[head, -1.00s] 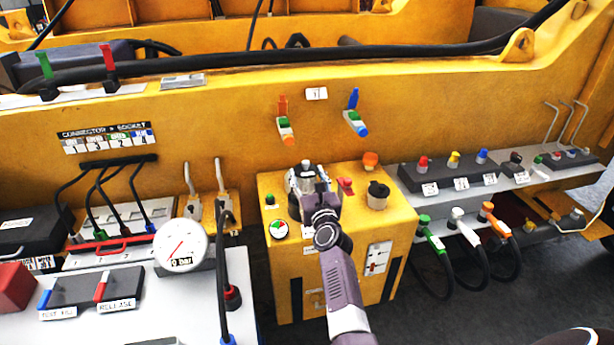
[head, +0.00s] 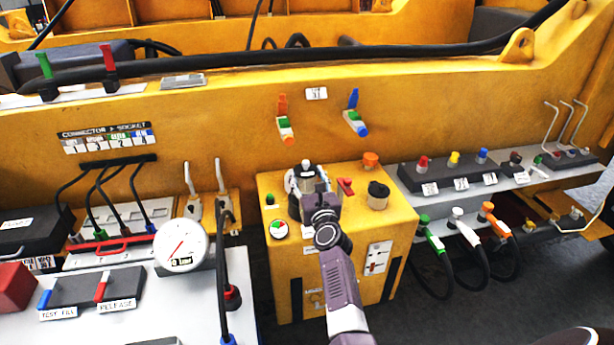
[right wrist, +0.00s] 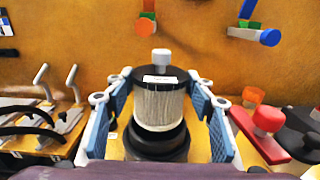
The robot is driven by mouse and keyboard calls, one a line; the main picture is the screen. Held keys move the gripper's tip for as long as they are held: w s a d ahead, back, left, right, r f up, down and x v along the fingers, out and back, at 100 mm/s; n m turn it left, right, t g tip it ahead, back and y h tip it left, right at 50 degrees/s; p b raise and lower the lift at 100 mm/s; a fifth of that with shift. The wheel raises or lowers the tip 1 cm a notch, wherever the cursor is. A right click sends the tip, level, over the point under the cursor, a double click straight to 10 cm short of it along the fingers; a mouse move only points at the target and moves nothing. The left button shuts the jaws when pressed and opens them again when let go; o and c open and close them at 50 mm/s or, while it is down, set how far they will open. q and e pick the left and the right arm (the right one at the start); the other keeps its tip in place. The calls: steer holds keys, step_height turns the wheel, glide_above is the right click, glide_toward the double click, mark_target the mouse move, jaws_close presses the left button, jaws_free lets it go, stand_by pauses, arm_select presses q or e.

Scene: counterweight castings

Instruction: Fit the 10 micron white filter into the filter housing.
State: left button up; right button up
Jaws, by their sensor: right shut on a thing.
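The white filter (right wrist: 158,104) is an upright pale pleated cylinder with a black top cap, a white label and a grey knob. My right gripper (right wrist: 160,108) has blue finger pads on both sides of it and is shut on it. In the head view the right gripper (head: 306,184) is over the yellow cabinet and partly covers the filter (head: 305,172). Directly under the filter is the black round filter housing (right wrist: 158,146). The filter's lower end meets its rim in the picture; I cannot tell how deep it sits. The label is unreadable. My left gripper is out of view.
The yellow cabinet (head: 340,265) carries a red lever (head: 345,186), a black capped cylinder (head: 378,195) and an orange knob (head: 370,159) right of the gripper. A gauge (head: 181,246) stands on the left bench.

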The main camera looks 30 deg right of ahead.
mark_target(307, 192)
steer(key=shift+f+b, duration=2.85)
steer(key=shift+f, duration=0.2)
